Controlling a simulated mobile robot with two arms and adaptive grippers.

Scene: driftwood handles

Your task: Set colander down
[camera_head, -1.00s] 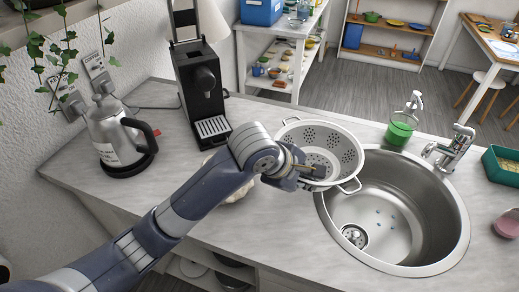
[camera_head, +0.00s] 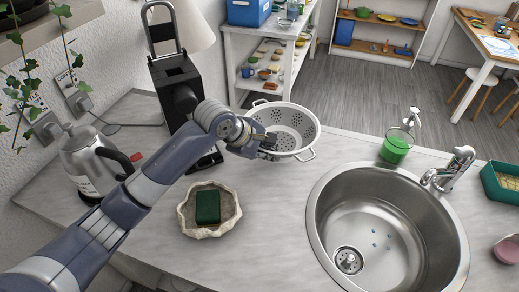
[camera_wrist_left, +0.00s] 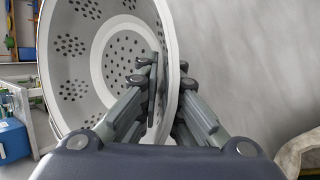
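The colander (camera_head: 292,127) is white with groups of holes and a wire handle on each side. In the head view it is left of the sink, over the counter's back part, tilted a little. My left gripper (camera_head: 268,150) is shut on its near rim. In the left wrist view the fingers (camera_wrist_left: 165,100) pinch the wall of the colander (camera_wrist_left: 90,50), one inside and one outside. I cannot tell whether its base touches the counter. My right gripper is not in view.
The round steel sink (camera_head: 325,215) is at right, with a tap (camera_head: 455,168) and green soap bottle (camera_head: 397,145) behind it. A shell-like dish (camera_head: 188,217) with a green sponge (camera_head: 208,207) lies below my arm. A coffee machine (camera_head: 172,85) and kettle (camera_head: 90,160) stand left. Counter between dish and sink is clear.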

